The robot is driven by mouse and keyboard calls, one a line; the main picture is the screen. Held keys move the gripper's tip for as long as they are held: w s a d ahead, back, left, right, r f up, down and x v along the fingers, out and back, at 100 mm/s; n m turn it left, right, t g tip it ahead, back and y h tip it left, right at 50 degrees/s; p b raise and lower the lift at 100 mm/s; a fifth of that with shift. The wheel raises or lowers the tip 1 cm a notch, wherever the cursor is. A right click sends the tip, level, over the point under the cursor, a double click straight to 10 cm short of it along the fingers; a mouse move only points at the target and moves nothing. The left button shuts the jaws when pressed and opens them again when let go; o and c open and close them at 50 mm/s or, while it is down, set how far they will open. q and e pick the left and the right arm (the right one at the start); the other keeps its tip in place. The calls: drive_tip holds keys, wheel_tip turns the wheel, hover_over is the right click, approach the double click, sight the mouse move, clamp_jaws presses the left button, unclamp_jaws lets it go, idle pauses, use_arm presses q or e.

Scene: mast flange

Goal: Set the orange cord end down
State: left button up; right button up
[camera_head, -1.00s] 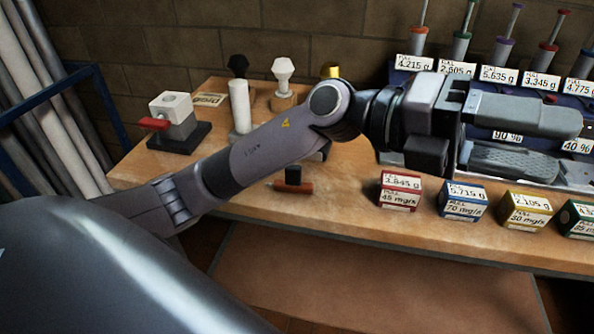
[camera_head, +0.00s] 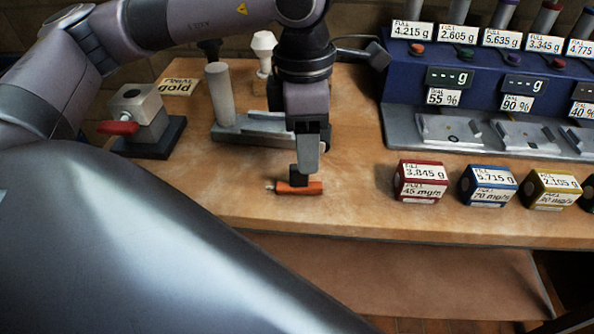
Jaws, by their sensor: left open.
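The orange cord end (camera_head: 312,188), an orange cylinder with a pale metal tip at its left and a black block on top, lies flat on the wooden bench (camera_head: 230,200) near its front edge. My left gripper (camera_head: 307,172) points straight down over it. The jaws are open, with the near finger in front of or beside the black block; the far finger is hidden. I cannot tell whether a finger touches the block. My right gripper is out of view.
A grey block with a red lever (camera_head: 118,127) stands at left, and a grey post on a base (camera_head: 222,95) stands behind the gripper. Small labelled boxes, red (camera_head: 420,182), blue (camera_head: 487,186) and yellow (camera_head: 550,190), line the right front. A blue dosing rack (camera_head: 400,75) stands behind them.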

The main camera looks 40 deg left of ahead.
sight(299, 179)
use_arm(q)
drive_tip(key=shift+w+a+y, duration=0.1)
drive_tip(key=shift+a+y, duration=0.3)
drive_tip(key=shift+a, duration=0.6)
drive_tip(key=f, duration=0.7)
drive_tip(key=shift+d, duration=0.2)
drive_tip(key=shift+c, duration=0.3)
drive_tip(key=shift+w, duration=0.1)
clamp_jaws()
